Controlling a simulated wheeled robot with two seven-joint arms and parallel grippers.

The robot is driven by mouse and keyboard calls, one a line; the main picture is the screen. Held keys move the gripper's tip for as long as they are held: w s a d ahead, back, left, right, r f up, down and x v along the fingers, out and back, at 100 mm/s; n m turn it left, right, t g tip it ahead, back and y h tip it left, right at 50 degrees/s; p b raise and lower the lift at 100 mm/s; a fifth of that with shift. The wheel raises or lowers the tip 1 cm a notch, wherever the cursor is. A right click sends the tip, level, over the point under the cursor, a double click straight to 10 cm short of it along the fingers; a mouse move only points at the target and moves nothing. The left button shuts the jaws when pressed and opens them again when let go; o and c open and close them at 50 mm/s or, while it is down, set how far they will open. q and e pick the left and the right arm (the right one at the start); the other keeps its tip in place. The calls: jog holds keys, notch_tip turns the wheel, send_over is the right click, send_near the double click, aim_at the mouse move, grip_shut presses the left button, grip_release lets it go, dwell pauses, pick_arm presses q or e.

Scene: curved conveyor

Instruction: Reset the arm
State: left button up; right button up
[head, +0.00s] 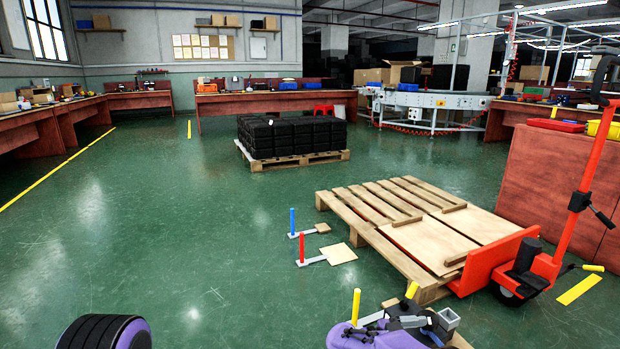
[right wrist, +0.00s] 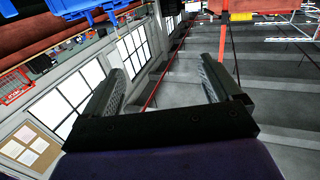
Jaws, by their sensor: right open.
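My right gripper (right wrist: 163,75) is open and empty in the right wrist view, its two dark fingers spread apart with only the distant room between them. In the head view my right arm's purple and black end (head: 408,328) shows at the bottom edge, right of centre; its fingers are hard to make out there. At the bottom left of the head view a purple and black ribbed part of my left arm (head: 100,332) shows. My left gripper is out of view.
A wooden pallet (head: 385,190) with an orange pallet truck (head: 500,262) stands at right, beside a reddish-brown bench (head: 555,190). Blue (head: 292,222) and red (head: 301,248) posts stand left of it. Black crates (head: 290,137) and a curved conveyor (head: 432,100) stand farther back. The left floor is clear.

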jog(key=s+d+f+n+t+y, duration=0.35)
jog(key=s+f+n+t, duration=0.2)
jog(key=s+f, duration=0.2)
jog(key=s+d+f+n+t+y, duration=0.35)
jog(key=s+f+n+y, duration=0.2)
jog(key=f, duration=0.25)
jog(key=s+a+f+g+y, duration=0.1)
jog(key=s+a+g+y, duration=0.2)
jog(key=s, duration=1)
jog(key=s+a+f+g+y, duration=0.2)
jog(key=s+g+y, duration=0.15)
jog(key=s, duration=0.95)
pick_arm(q)
notch_tip(320, 180, down, 9)
jog(key=s+g+b, duration=0.1)
jog(key=s+b, duration=0.1)
jog(key=b, duration=0.7)
pick_arm(e)
notch_tip(320, 180, down, 9)
jog(key=g, duration=0.1)
pick_arm(q)
notch_tip(320, 180, up, 39)
jog(key=w+t+p, duration=0.1)
jog(key=p, duration=3.8)
pick_arm(e)
notch_tip(320, 180, up, 39)
jog(key=shift+w+d+t+h, duration=0.3)
jog(key=shift+w+t+h, duration=0.05)
jog(key=shift+w+h, duration=0.1)
